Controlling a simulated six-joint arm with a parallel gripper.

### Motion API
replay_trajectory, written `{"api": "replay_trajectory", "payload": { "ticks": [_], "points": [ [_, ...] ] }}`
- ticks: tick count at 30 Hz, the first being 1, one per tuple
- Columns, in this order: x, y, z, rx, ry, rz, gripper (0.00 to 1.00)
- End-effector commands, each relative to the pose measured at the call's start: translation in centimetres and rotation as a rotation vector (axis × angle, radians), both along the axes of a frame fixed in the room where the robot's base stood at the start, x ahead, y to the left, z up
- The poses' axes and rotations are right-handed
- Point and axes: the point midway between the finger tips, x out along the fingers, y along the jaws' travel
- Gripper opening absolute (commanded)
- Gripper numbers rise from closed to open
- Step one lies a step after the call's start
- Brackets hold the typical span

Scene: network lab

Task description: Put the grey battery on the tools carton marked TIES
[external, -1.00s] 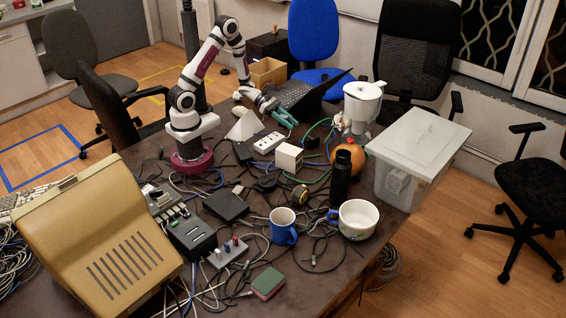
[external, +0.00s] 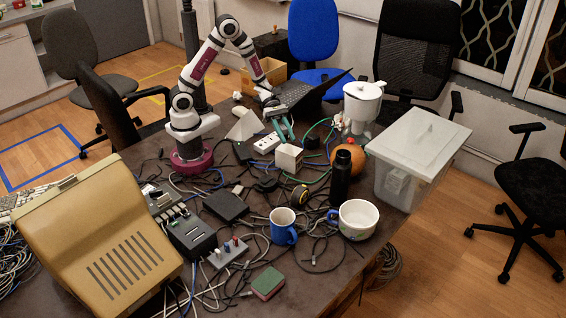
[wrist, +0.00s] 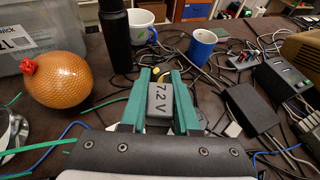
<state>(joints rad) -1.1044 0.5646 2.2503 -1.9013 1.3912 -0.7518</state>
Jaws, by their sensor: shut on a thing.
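The grey battery (wrist: 160,101), marked 7.2 V, sits between the green fingers of my gripper (wrist: 163,78) in the wrist view. The fingers are shut on its sides. In the external view my gripper (external: 283,131) points down at the back of the table, and the battery cannot be clearly made out there. A small pale box (external: 289,157) stands just in front of the fingertips in that view. No TIES marking can be read on any carton, so I cannot tell for sure which one is the tools carton.
A white power strip (external: 267,143) and a white wedge (external: 243,125) lie left of my gripper. An orange ball (external: 350,158), black bottle (external: 341,180) and white jug (external: 361,103) stand right. An open tan carton (external: 265,76) stands behind. Cables clutter the table.

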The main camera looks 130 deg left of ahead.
Motion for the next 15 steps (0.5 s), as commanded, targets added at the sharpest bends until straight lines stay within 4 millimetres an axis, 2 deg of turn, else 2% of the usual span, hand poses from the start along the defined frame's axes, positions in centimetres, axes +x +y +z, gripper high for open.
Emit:
{"api": "replay_trajectory", "payload": {
  "ticks": [1,3,6,11,15],
  "points": [
    [-0.1,1.3,-0.8,-0.002,0.001,0.003,0.0],
    [-0.2,2.7,-1.6,-0.001,0.0,0.003,0.0],
    [-0.3,3.6,-2.4,0.0,0.0,0.001,0.0],
    [-0.3,3.8,-5.6,-0.004,0.003,0.002,0.0],
    [-0.3,3.8,-6.3,0.001,0.0,0.002,0.0]
  ]
}}
